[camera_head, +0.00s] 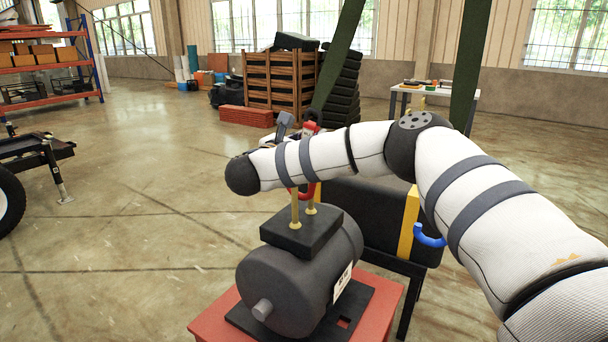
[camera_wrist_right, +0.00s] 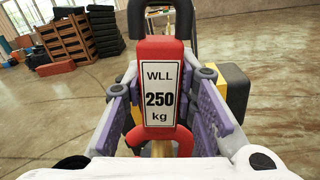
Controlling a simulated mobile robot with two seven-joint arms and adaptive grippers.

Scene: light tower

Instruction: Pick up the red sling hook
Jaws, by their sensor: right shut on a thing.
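The red sling hook (camera_wrist_right: 159,60) fills the middle of the right wrist view, with a white label reading "WLL 250 kg". My right gripper (camera_wrist_right: 166,90) has its purple-lined fingers on both sides of it and is shut on it. In the head view the hook (camera_head: 310,129) shows above my right arm, and its lower red curve shows below, close to yellow posts on a dark grey motor (camera_head: 297,285). My arm hides its middle, and I cannot tell whether the hook touches the posts. The right gripper (camera_head: 297,127) is partly hidden behind the arm. My left gripper is not in view.
The motor stands on a red stand (camera_head: 378,310). A blue hook (camera_head: 428,239) hangs beside a black block (camera_head: 365,222) with a yellow band. Green straps (camera_head: 470,65) rise out of view. A wheeled frame (camera_head: 30,150) is at left; the floor between is clear.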

